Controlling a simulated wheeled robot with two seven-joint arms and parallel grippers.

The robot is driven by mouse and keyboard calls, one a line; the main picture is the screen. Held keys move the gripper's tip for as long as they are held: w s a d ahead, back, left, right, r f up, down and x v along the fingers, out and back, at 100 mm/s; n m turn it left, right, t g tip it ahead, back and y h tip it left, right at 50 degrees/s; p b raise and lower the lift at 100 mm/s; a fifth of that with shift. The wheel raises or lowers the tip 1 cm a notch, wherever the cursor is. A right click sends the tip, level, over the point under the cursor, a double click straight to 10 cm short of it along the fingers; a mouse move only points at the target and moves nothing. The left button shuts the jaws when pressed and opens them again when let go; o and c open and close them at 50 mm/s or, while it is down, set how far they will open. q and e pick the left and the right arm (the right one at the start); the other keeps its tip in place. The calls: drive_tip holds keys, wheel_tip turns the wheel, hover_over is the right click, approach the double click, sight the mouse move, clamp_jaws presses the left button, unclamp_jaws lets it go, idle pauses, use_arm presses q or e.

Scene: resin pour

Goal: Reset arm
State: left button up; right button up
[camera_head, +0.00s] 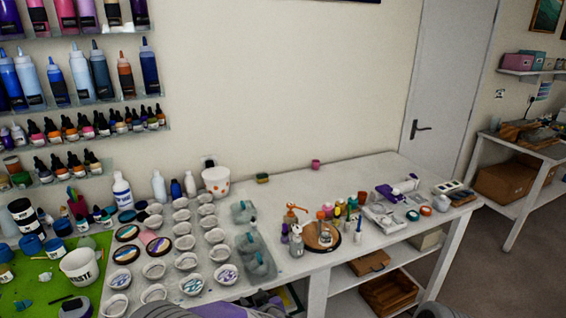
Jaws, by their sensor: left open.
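Part of my left gripper (262,304) shows at the bottom edge of the head view, just in front of the white worktable (345,262). The picture's lower edge cuts it off and its fingertips are hard to make out. It is open, and I see nothing held in it. A grey rounded part at the bottom right looks like part of my right arm. My right gripper is not in view.
Several small white cups (186,261) stand in rows near the left gripper. Grey moulds (256,258) and a round wooden tray (321,236) with bottles are beyond. A white bucket (79,267) stands on a green mat. The table's back middle is mostly clear.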

use_arm(q)
drive_tip(key=s+a+f+m+g+h, duration=0.1)
drive_tip(key=s+a+f+g+h, duration=0.2)
drive_tip(key=f, duration=0.7)
drive_tip(key=s+a+f+m+g+h, duration=0.1)
drive_tip(key=s+f+m+g+h, duration=0.3)
drive_tip(key=f, duration=0.7)
drive_tip(key=s+d+f+n+g+h, duration=0.1)
drive_tip(key=s+f, duration=0.2)
drive_tip(key=s, duration=0.6)
drive_tip(key=s+d+f+g+h, duration=0.1)
drive_tip(key=s+f+g+h, duration=0.1)
drive_tip(key=s, duration=0.7)
drive_tip(key=shift+s+f+n, duration=0.3)
drive_tip(key=shift+f+n, duration=0.1)
drive_tip(key=shift+f, duration=0.25)
